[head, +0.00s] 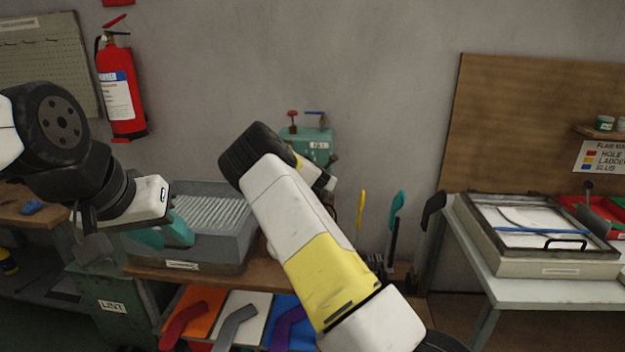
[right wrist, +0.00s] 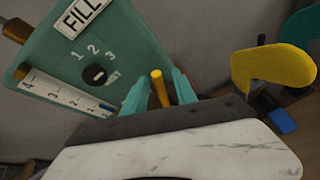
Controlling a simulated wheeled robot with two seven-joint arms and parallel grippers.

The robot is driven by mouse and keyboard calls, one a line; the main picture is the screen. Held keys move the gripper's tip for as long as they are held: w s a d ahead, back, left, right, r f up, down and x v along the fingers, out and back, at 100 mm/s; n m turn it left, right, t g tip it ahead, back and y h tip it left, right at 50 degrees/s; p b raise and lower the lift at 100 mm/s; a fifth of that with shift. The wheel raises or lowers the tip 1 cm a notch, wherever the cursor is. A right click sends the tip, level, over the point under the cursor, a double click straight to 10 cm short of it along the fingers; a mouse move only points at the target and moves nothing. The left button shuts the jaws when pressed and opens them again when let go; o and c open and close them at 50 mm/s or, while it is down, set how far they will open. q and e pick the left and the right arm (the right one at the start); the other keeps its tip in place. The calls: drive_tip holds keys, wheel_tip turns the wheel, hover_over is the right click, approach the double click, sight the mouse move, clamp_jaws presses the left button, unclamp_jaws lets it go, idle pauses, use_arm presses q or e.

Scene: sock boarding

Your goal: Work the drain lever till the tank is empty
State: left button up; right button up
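The teal tank (head: 312,143) stands against the wall in the head view, with a red knob (head: 292,114) and a blue handle (head: 317,114) on top. In the right wrist view the tank's face (right wrist: 120,50) shows a FILL label, a black dial knob (right wrist: 95,75) and a white scale (right wrist: 60,94) with a little blue at its low end. An orange-yellow rod (right wrist: 160,88), perhaps the drain lever, stands between the teal fingers of my right gripper (right wrist: 159,92), with gaps on both sides. My left gripper (head: 172,230) is over the grey bin; its finger gap is unclear.
A grey ribbed bin (head: 215,250) sits on the wooden bench. Coloured boards with sock shapes lie below. A white table (head: 540,292) with a framed tray (head: 555,268) stands right. A yellow padded object (right wrist: 275,68) is beside my right gripper. A fire extinguisher (head: 120,95) hangs left.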

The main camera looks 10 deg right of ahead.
drive_tip(key=v, duration=0.7)
drive_tip(key=shift+s, duration=0.25)
drive_tip(key=shift+a+r, duration=0.15)
idle(3.1)
